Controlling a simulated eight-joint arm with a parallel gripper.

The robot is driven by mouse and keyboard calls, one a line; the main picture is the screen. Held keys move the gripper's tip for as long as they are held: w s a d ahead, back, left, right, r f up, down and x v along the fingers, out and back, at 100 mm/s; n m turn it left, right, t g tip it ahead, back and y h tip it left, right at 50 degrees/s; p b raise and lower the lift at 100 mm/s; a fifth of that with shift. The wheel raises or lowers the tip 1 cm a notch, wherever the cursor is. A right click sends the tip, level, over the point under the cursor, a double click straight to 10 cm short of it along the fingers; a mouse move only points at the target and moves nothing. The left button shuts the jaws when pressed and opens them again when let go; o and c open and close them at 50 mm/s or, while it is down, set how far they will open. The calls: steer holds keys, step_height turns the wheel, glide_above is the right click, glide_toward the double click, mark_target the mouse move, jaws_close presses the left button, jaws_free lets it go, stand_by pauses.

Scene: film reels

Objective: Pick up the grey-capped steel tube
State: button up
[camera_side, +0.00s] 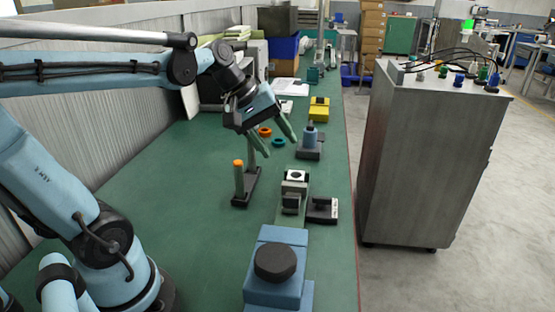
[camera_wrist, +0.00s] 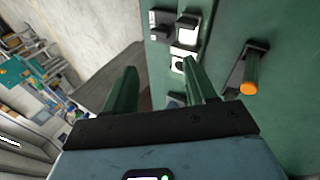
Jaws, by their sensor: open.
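My gripper (camera_side: 281,148) is open and empty above the green bench, its two green fingers pointing down and to the right. Its spread fingers also show in the wrist view (camera_wrist: 159,66). An orange-capped tube (camera_side: 239,182) stands in the same holder. In the wrist view the orange cap (camera_wrist: 250,88) is right of the fingers, with nothing between them.
A blue-grey device (camera_side: 309,138), a yellow box (camera_side: 319,109) and a small black block (camera_side: 322,210) stand to the right. A blue box with a black knob (camera_side: 275,262) is in front. Bench left of the holder is clear.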

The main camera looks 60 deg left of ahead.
steer(key=w+a+n+t+h, duration=0.2)
steer(key=w+a+n+h, duration=0.15)
steer(key=a+n, duration=0.65)
steer(key=n+t+h, duration=0.1)
steer(key=n+t, duration=0.3)
steer(key=n, duration=0.4)
glide_above(252, 153)
steer(key=s+a, duration=0.4)
steer(key=f, duration=0.1)
step_height(252, 153, down, 9)
steer(key=shift+x, duration=3.8)
steer(key=shift+r, duration=0.15)
steer(key=shift+c, duration=0.5)
steer(key=shift+h, duration=0.25)
jaws_close()
